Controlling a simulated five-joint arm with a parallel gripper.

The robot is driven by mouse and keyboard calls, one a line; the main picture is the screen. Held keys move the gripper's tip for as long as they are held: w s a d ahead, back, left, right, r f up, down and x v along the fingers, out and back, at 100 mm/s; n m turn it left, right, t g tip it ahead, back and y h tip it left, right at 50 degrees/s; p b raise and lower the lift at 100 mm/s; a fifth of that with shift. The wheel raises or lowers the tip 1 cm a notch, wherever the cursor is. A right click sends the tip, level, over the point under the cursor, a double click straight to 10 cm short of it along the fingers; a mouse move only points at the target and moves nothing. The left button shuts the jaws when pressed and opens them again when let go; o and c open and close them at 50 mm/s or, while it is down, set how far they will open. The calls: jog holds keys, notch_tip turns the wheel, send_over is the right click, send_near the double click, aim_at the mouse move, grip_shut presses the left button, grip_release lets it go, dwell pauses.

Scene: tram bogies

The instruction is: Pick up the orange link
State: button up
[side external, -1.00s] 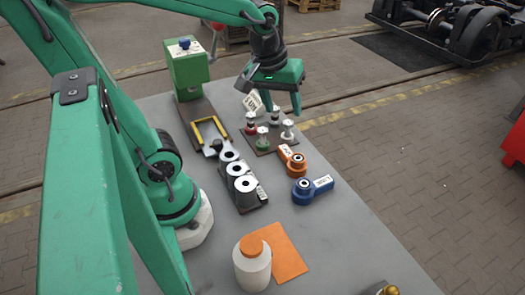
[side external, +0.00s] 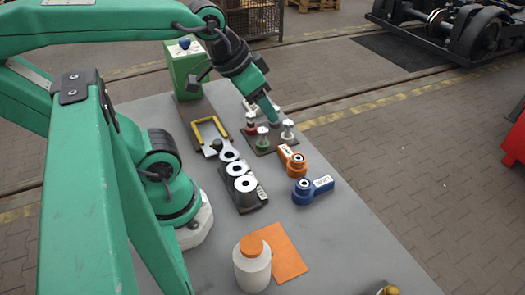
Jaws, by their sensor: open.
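The orange link (side external: 293,159) lies on the grey table, right of the middle, just behind a blue link (side external: 311,189). It has a dark ring at its near end and a pale label. My gripper (side external: 272,118) is over the dark plate with several upright pegs, behind and a little left of the orange link and apart from it. It is open, seen nearly edge-on, and nothing shows between its fingers. Its tips partly cover the pegs.
The peg plate (side external: 262,147) stands close behind the orange link. A dark block with white rings (side external: 241,184) is to its left.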

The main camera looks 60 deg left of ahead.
jog(key=shift+w, duration=0.1)
dwell(0.3)
jog(key=w+a+f+n+g, duration=0.1)
jog(key=w+f+n, duration=0.2)
jog(key=f+n, duration=0.2)
jog(key=w+a+f+n+g, duration=0.2)
jog(key=w+f+n, duration=0.2)
jog(key=f+n, duration=0.1)
jog(key=w+a+f+n+g, duration=0.2)
jog(key=w+f+n, duration=0.2)
jog(key=f+n, duration=0.1)
jog(key=shift+w+a+f+n, duration=0.15)
jog(key=shift+w+a+n, duration=0.1)
jog(key=shift+n, duration=0.65)
jog(key=shift+w+a+f+n+g, duration=0.1)
jog(key=shift+f+n+g, duration=0.05)
jog(key=shift+f+n, duration=0.2)
jog(key=shift+w+a+f+n+g, duration=0.1)
jog(key=shift+f+n+g, duration=0.05)
jog(key=shift+f+n, duration=0.15)
jog(key=shift+f, duration=1.35)
jog(key=shift+a+f, duration=0.1)
jog(key=shift+f, duration=2.5)
